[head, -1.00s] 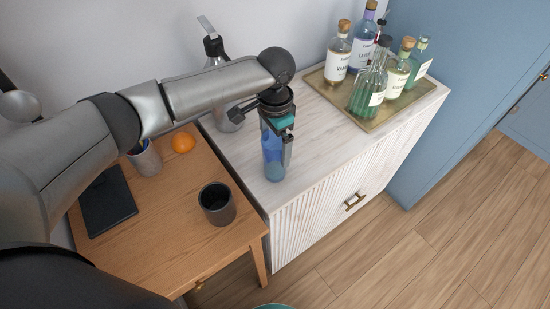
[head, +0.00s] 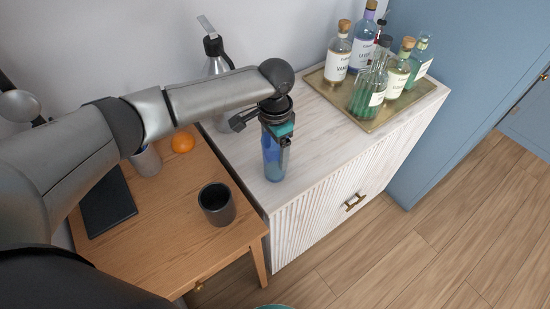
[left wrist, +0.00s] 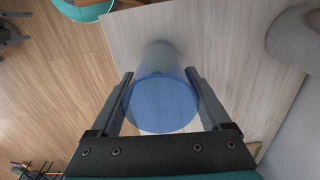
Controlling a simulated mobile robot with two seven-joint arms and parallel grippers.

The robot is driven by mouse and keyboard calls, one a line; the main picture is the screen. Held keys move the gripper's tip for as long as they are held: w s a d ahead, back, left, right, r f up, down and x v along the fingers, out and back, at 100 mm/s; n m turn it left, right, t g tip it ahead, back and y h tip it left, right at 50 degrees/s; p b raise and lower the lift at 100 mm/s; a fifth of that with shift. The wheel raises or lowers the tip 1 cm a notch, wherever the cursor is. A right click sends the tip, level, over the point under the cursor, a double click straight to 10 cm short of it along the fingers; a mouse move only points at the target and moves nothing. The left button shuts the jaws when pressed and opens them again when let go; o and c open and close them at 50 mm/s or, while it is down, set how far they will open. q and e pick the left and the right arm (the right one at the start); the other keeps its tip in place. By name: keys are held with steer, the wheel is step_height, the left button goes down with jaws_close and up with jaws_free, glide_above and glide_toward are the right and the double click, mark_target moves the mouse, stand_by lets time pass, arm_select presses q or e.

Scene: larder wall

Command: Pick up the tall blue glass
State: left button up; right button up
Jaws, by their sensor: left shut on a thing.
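The tall blue glass (head: 273,158) stands upright near the front left corner of the white cabinet top in the head view. In the left wrist view the glass (left wrist: 160,103) shows its round rim between the two fingers. My left gripper (head: 276,140) is over the glass from above, shut on it with a finger on either side. The left gripper also shows in the left wrist view (left wrist: 160,100). The glass's base appears to be at the cabinet top; I cannot tell whether it is touching. My right gripper is not in view.
A brass tray (head: 337,98) with several bottles stands at the cabinet's back right. A silver bottle (head: 217,65) stands behind my arm. The lower wooden table (head: 165,225) on the left holds a dark cup (head: 217,206), an orange (head: 182,143) and a black tablet-like slab (head: 107,203).

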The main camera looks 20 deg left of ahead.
arm_select(q)
steer(key=c, duration=0.5)
steer(key=shift+c, duration=0.2)
steer(key=shift+r, duration=0.1)
